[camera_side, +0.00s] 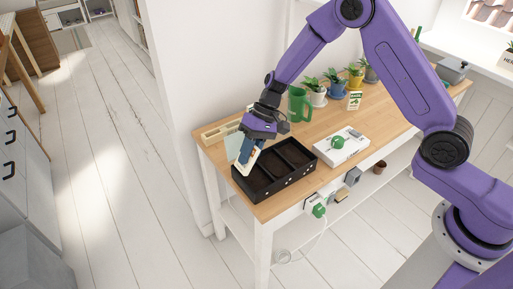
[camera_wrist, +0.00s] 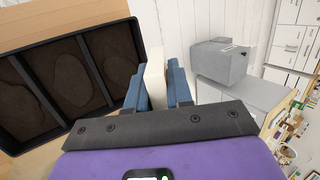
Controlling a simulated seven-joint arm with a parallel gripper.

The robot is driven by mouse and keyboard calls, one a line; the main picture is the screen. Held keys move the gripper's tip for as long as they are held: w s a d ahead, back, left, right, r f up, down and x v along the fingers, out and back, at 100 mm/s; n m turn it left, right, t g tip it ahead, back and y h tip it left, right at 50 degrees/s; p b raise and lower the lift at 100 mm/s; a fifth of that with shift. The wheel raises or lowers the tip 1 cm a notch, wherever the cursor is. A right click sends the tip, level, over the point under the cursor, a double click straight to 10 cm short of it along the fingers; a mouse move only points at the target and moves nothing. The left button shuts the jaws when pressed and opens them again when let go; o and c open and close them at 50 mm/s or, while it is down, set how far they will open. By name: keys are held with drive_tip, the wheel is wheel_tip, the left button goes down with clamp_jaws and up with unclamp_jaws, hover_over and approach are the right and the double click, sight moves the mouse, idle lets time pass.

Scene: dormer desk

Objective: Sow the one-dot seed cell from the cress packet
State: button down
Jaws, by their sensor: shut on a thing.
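My gripper (camera_side: 250,150) is shut on a pale seed packet (camera_side: 246,166). The packet hangs tilted over the left end of the black seed tray (camera_side: 291,184); its label is too small to read. In the wrist view the blue fingers of my gripper (camera_wrist: 158,88) clamp the packet (camera_wrist: 155,73), seen edge-on as a cream strip. The tray (camera_wrist: 92,72) lies to its left there, with three cells of dark brown soil. Small pale marks show on the tray's front wall, but I cannot count the dots for each cell. No seeds are visible.
A white box (camera_side: 341,147) with a green round object stands right of the tray. Behind are a green mug (camera_side: 299,104), several potted plants and another packet (camera_side: 354,101). A wooden tray (camera_side: 221,131) lies behind left. The bench's left edge is close to the tray.

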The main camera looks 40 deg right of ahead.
drive_tip(key=y, duration=0.1)
drive_tip(key=f+y, duration=0.1)
drive_tip(key=y, duration=0.1)
drive_tip(key=f+y, duration=0.1)
drive_tip(key=shift+a+f, duration=0.15)
drive_tip(key=shift+a, duration=0.1)
drive_tip(key=y, duration=0.1)
drive_tip(key=f+y, duration=0.1)
drive_tip(key=y, duration=0.1)
drive_tip(key=shift+a+f, duration=0.1)
drive_tip(key=shift+a, duration=0.15)
drive_tip(key=shift+n+y, duration=0.3)
drive_tip(key=shift+y, duration=0.2)
drive_tip(key=y, duration=0.2)
drive_tip(key=r+y, duration=0.1)
drive_tip(key=y, duration=0.1)
drive_tip(key=shift+a+r+n+g+y, duration=0.15)
drive_tip(key=shift+n+g+y, duration=0.15)
drive_tip(key=shift+g+y, duration=0.1)
drive_tip(key=shift+r+y, duration=0.35)
drive_tip(key=shift+y, duration=0.65)
drive_tip(key=shift+r, duration=0.1)
wheel_tip(320, 180, up, 5)
drive_tip(key=shift+f, duration=0.1)
drive_tip(key=shift+f, duration=0.1)
